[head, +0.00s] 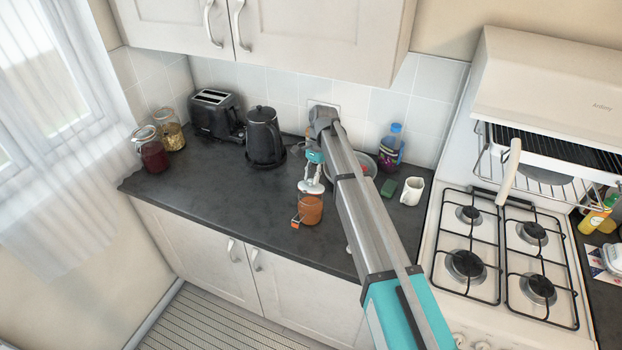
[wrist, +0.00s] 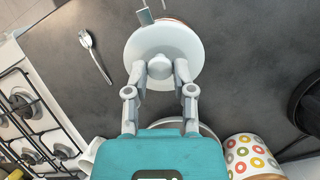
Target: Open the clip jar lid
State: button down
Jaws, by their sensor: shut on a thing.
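The clip jar (head: 311,211), with orange-brown contents, stands upright on the dark counter near its front edge. A small orange piece shows low at its left side. Its round white lid (wrist: 187,52) is at the top of the jar; in the wrist view it hides nearly all of the jar. A grey metal clip piece (wrist: 145,16) shows at the lid's far edge. My gripper (wrist: 160,68) is above the lid, its two fingers shut on the lid's rounded knob. It also shows in the head view (head: 312,181). Whether the lid sits fully closed I cannot tell.
A black kettle (head: 264,137), a toaster (head: 215,114) and two filled jars (head: 151,153) stand to the left.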

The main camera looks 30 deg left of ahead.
jog(key=shift+w+d+r+g, duration=0.1)
jog(key=shift+w+d+g, duration=0.05)
jog(key=shift+w+g, duration=0.45)
jog(key=shift+s+a, duration=0.15)
jog(key=shift+a, duration=0.05)
jog(key=shift+s+a+r, duration=0.1)
jog(key=shift+s+a, duration=0.15)
jog(key=shift+a, duration=0.05)
jog(key=shift+c, duration=2.3)
grip_release()
jog(key=shift+w+d, duration=0.1)
